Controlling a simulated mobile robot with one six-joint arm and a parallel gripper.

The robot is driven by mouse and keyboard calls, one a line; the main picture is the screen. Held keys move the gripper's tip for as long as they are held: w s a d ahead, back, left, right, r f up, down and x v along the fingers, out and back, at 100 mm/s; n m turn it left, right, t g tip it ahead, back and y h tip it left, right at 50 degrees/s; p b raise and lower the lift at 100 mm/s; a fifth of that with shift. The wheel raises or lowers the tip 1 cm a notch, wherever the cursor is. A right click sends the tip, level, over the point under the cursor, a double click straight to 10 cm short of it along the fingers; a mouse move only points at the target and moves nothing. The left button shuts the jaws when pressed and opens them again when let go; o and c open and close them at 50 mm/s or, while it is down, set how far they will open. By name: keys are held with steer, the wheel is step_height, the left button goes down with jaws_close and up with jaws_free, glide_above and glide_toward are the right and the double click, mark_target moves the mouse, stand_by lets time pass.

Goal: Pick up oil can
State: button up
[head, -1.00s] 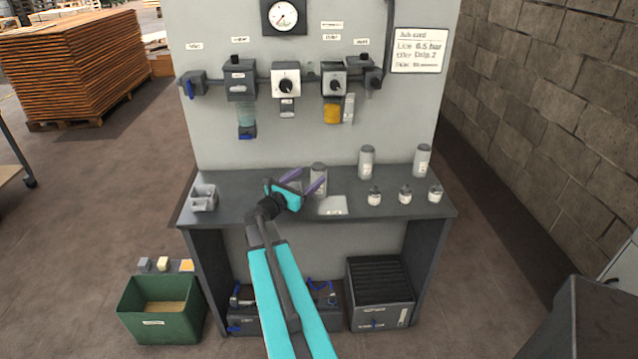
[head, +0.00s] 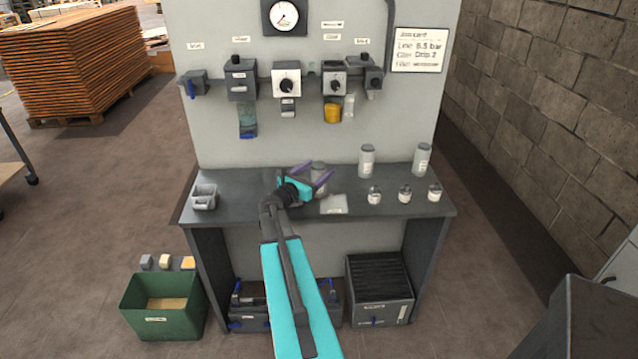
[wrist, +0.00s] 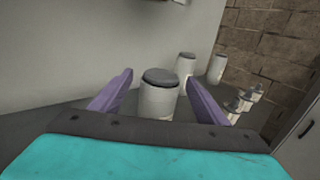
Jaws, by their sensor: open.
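Three tall pale-grey cans with dark lids stand on the bench; I cannot read their labels to tell which holds oil. The nearest can (head: 319,173) is upright at my gripper (head: 322,171), partly hidden by it in the head view. In the wrist view this can (wrist: 158,98) stands between the purple fingers of my open gripper (wrist: 159,76), with a gap showing on each side. The middle can (head: 366,161) and the right can (head: 422,159) stand farther right. They also show in the wrist view, behind and right of the nearest can.
The dark bench (head: 240,205) carries several small dark-topped jars (head: 405,196), a grey holder (head: 204,198) at left and a pale plate (head: 333,205). A panel (head: 225,138) with a gauge, regulators and bowls rises behind. A green bin (head: 165,310) stands on the floor.

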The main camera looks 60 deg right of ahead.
mark_target(325, 164)
steer(key=shift+s+d+f+p, duration=0.15)
steer(key=shift+d+p, duration=0.45)
steer(key=shift+d, duration=0.65)
steer(key=shift+s+d+f+p, duration=0.1)
steer(key=shift+d+p, duration=0.45)
steer(key=shift+d, duration=0.65)
jaws_close()
steer(key=shift+r, duration=0.15)
steer(key=s+a+r, duration=0.2)
steer(key=s+a, duration=0.2)
steer(key=a, duration=0.2)
steer(key=s+a+r+b, duration=0.1)
steer(key=s+a+r, duration=0.2)
steer(key=a, duration=0.4)
steer(key=shift+s+a+b, duration=0.15)
steer(key=shift+s+b, duration=0.15)
steer(key=shift+s, duration=0.55)
